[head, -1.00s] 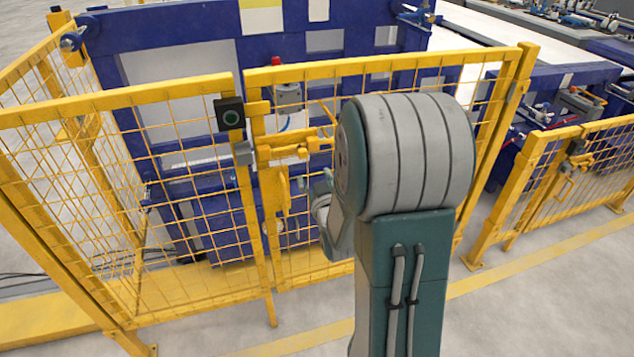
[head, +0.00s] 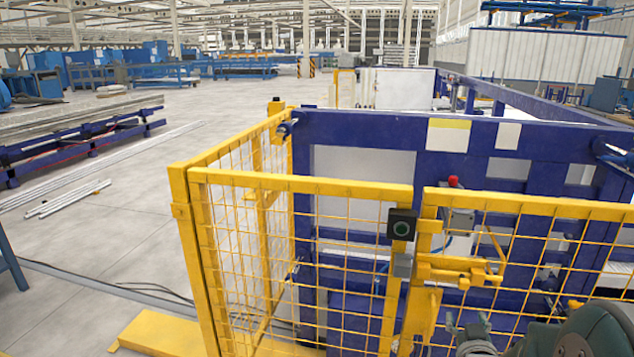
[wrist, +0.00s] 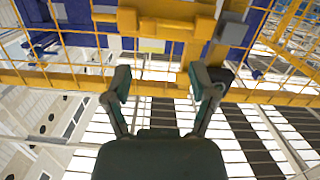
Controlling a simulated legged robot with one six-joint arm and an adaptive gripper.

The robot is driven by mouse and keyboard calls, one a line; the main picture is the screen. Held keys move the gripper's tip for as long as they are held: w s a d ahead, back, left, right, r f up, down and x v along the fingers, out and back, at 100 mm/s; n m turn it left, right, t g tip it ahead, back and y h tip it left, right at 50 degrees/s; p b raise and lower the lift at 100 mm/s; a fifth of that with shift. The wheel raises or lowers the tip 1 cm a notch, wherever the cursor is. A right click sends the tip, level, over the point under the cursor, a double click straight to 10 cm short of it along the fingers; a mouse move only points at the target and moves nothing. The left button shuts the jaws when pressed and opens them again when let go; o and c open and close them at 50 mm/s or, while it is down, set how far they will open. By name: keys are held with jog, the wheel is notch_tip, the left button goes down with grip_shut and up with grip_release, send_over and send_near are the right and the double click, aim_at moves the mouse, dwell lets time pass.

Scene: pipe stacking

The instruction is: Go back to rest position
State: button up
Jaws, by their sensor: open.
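My gripper (wrist: 162,88) is open in the wrist view, its two fingers apart with nothing between them. It faces the yellow mesh fence and its latch, with a gap that I cannot measure. In the head view, only part of my arm shows at the bottom right corner, in front of the fence. The fingertips are not clear there.
A yellow mesh fence (head: 300,182) with a gate latch (head: 455,270) and a black button box (head: 401,224) stands close ahead. A blue machine frame (head: 365,125) is behind it. Pipes (head: 70,200) lie on the left floor. Open floor lies left of the fence.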

jog(key=s+a+r+g+y, duration=0.2)
jog(key=s+a+r+g, duration=0.3)
jog(key=a, duration=0.4)
jog(key=s+a+r+g+y, duration=0.1)
jog(key=s+a, duration=0.3)
jog(key=s, duration=0.4)
jog(key=s+a+n+g+y, duration=0.1)
jog(key=s+a+g, duration=0.3)
jog(key=s, duration=0.4)
jog(key=shift+s+a+r+n+y, duration=0.2)
jog(key=shift+s+r+n+y, duration=0.1)
jog(key=shift+r+y, duration=0.1)
jog(key=shift+w, duration=0.1)
jog(key=shift+c, duration=1.2)
jog(key=shift+d, duration=0.15)
